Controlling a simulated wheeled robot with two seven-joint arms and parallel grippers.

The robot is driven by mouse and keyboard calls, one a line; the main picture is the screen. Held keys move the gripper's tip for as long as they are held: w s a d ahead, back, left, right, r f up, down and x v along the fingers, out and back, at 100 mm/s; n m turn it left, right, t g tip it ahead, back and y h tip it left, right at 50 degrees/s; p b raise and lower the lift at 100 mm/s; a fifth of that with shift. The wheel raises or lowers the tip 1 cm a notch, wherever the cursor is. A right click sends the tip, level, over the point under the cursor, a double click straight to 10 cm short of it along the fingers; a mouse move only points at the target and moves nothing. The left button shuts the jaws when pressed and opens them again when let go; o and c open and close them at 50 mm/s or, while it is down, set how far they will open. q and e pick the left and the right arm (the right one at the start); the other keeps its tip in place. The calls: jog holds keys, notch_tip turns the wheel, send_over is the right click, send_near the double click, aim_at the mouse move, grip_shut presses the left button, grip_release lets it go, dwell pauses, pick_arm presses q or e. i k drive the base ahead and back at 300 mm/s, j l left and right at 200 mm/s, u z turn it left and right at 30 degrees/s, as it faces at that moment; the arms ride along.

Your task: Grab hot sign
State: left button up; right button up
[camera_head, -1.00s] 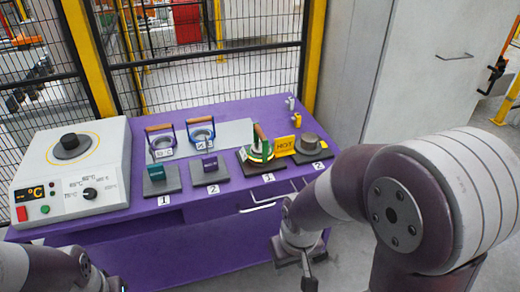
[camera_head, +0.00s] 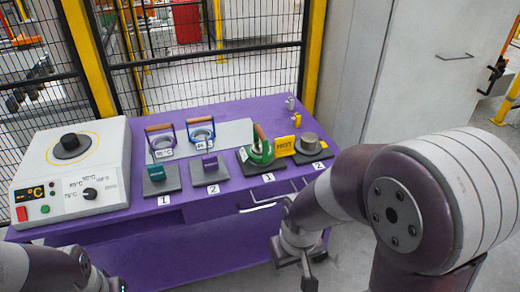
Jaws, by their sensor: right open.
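The yellow hot sign (camera_head: 285,146) stands on the right part of the purple table (camera_head: 240,110), between a green ring-shaped part with a brown handle (camera_head: 259,152) and a grey metal cylinder (camera_head: 309,143) on a dark pad. My right gripper (camera_head: 308,278) hangs low in front of the table's front edge, well apart from the sign and empty. It is open. My left arm (camera_head: 60,268) enters at the lower left; its gripper fingers are at the bottom edge and cannot be made out.
A white heater box (camera_head: 70,185) with a knob and display stands at the left. Fencing and a grey cabinet (camera_head: 400,70) stand behind.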

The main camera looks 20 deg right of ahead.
aim_at(284, 147)
jog(key=i+l+u, duration=0.1)
jog(key=l, duration=0.4)
jog(key=i+l, duration=0.25)
jog(key=l, duration=0.25)
jog(key=i+l+u, duration=0.15)
jog(key=l, duration=0.3)
jog(key=i+l, duration=0.2)
jog(key=l, duration=0.35)
jog(key=i+l+u, duration=0.15)
jog(key=l, duration=0.35)
jog(key=i+l+u, duration=0.1)
jog(key=l, duration=0.4)
jog(key=i+l, duration=0.1)
jog(key=l, duration=0.45)
jog(key=i+l+u, duration=0.15)
jog(key=l, duration=0.4)
